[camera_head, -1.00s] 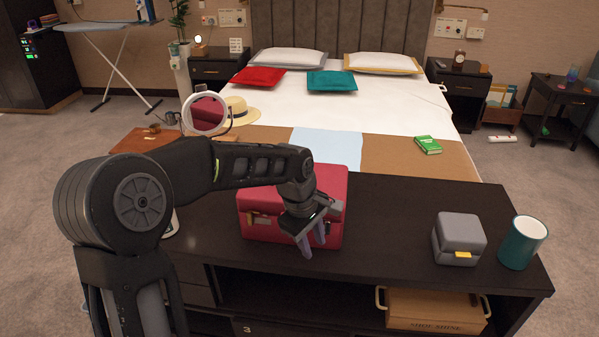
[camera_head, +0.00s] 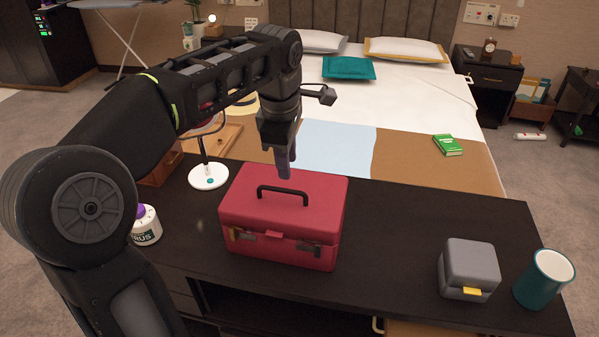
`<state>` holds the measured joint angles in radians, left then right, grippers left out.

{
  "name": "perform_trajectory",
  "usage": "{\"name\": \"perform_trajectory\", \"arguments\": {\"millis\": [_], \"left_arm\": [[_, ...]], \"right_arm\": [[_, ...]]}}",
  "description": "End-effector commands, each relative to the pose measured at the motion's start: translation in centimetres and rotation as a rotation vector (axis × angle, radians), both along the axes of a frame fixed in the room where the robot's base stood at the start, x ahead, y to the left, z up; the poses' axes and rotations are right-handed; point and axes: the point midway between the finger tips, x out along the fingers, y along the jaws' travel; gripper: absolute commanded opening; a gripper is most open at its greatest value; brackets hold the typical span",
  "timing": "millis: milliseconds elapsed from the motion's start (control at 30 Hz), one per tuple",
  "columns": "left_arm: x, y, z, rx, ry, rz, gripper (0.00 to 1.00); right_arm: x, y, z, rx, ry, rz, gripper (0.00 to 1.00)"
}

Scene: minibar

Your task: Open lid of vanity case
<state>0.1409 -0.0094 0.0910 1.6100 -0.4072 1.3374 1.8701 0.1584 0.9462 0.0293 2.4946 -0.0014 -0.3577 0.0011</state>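The vanity case (camera_head: 285,217) is a red box with a black handle on its lid and latches on its front. It stands on the dark cabinet top and its lid is shut. My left gripper (camera_head: 285,170) is above the back part of the lid, pointing down, behind the handle. Its fingers show nearly edge-on, so I cannot tell whether they are open or shut, or whether they touch the lid. My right gripper is not in view.
On the dark cabinet (camera_head: 400,240) stand a grey box (camera_head: 469,268) with a yellow clasp and a teal mug (camera_head: 543,279) at right. A round mirror's white base (camera_head: 208,176) and a white jar (camera_head: 146,226) are left of the case. The bed (camera_head: 420,110) is behind.

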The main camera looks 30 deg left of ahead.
Motion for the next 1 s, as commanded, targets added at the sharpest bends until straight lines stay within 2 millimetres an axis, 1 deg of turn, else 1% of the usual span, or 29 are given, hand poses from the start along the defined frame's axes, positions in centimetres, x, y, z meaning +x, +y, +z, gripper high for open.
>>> {"name": "perform_trajectory", "arguments": {"millis": [267,433,567,800,900,1000], "left_arm": [[0.0,0.0,0.0,0.000,0.000,-0.001,0.33],[0.1,0.0,-0.8,0.000,0.002,-0.002,0.33],[0.4,0.1,-2.4,-0.001,0.003,-0.001,0.33],[1.0,0.4,-6.0,-0.001,0.005,-0.002,0.33],[1.3,0.5,-7.1,-0.001,0.003,-0.001,0.33],[1.4,0.5,-7.6,-0.001,0.001,-0.001,0.33]], "right_arm": [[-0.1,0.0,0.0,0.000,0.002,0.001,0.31],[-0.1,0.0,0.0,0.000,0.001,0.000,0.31],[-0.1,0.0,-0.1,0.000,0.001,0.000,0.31],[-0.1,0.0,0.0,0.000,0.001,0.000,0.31],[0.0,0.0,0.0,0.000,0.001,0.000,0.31],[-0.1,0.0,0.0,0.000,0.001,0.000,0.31]]}}
